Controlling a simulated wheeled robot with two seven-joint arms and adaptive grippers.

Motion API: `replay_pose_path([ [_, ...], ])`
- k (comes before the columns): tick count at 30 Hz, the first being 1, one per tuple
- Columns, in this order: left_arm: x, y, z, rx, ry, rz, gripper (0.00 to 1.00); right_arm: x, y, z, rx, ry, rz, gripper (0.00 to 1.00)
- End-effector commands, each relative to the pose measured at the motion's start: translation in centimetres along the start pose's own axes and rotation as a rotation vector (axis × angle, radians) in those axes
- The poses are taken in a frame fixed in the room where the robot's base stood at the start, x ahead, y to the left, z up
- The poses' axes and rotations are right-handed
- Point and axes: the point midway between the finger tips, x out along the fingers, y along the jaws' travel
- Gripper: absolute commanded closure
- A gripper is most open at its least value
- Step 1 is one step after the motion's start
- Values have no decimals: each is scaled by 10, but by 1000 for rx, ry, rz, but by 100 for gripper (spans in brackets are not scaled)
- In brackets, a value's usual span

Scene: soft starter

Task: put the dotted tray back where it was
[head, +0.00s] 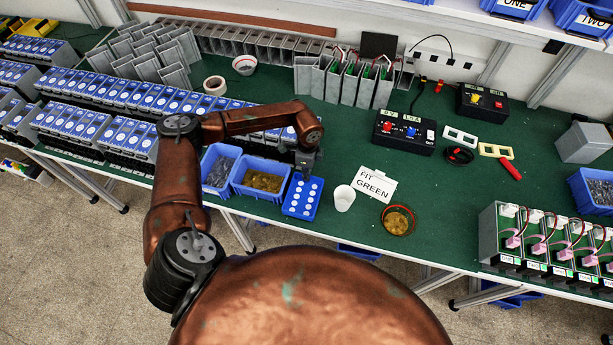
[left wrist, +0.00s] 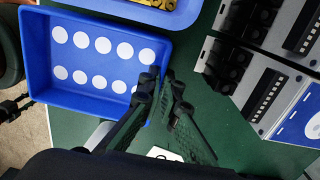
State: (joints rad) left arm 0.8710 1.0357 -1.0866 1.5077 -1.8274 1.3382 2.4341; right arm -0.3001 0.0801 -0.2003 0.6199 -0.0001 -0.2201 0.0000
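The dotted tray (head: 303,197) is a small blue open tray with rows of white dots on its floor. It is at the front of the green table, right of the other blue bins, and looks empty in the left wrist view (left wrist: 95,62). My left gripper (head: 306,172) reaches down to its back edge in the head view. In the left wrist view its fingers (left wrist: 165,82) are close together with the tray's wall between them, one inside and one outside. I cannot tell whether the tray is slightly lifted. My right gripper is out of view.
A blue bin with brass-coloured parts (head: 262,181) is close left of the tray. A white cup (head: 344,198), a FIT GREEN card (head: 374,185) and a round bowl (head: 398,220) are to the right. Rows of blue-faced units (head: 140,95) stand behind. The table's front edge is close.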

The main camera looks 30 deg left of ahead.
Motion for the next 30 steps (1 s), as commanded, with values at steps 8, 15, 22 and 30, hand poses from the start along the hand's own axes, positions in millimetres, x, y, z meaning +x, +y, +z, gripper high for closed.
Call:
replay_pose_path([
  [8, 19, 0, -2, 2, 1, 0, 100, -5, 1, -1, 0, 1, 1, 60],
  [15, 23, 1, -2, 2, 1, 1, 96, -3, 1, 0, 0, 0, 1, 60],
  [22, 22, 1, -2, 2, 1, 1, 81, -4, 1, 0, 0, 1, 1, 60],
  [30, 22, 1, -2, 2, 1, 1, 78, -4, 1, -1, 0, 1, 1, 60],
])
